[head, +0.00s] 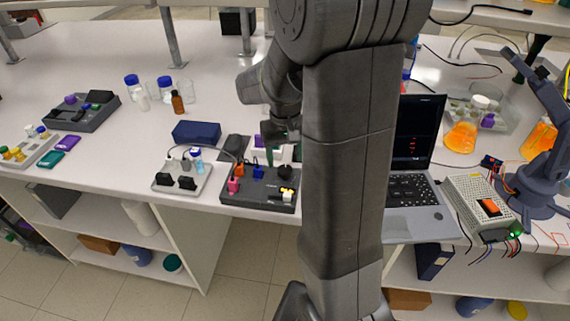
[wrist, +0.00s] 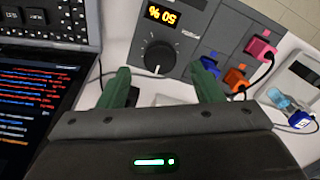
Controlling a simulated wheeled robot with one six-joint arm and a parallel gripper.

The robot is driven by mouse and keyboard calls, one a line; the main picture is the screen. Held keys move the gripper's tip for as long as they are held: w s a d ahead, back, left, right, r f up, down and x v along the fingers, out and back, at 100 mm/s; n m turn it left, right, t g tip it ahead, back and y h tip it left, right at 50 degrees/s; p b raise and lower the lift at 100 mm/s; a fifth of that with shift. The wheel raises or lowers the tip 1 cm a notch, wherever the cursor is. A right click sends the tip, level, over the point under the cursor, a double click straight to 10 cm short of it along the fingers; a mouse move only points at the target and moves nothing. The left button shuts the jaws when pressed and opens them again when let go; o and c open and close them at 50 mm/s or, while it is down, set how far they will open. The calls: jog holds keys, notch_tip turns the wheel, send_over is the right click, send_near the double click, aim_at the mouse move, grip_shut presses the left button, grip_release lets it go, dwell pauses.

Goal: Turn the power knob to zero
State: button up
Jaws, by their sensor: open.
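The power knob (wrist: 158,56) is a round black dial on the grey control box (wrist: 213,30), shown in the wrist view. Beside it, an orange display (wrist: 161,15) appears upside down and seems to read 50 %. In the wrist view my gripper (wrist: 163,80) has two dark green fingers spread apart, with nothing between them. The knob lies just beyond the fingertips, roughly between them, and I see no contact.
Pink (wrist: 259,47), blue and orange (wrist: 237,79) plugs stand in the box beside the knob. An open laptop (head: 415,190) is right of my arm. A grey tray (head: 181,183) with vials and a dark blue case (head: 196,132) are left of the box. Bench further left is partly clear.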

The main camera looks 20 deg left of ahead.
aim_at(285, 169)
jog(key=shift+f, duration=1.85)
jog(key=c, duration=1)
jog(key=n, duration=0.4)
jog(key=shift+n, duration=0.3)
jog(key=n, duration=0.4)
jog(key=shift+b, duration=0.35)
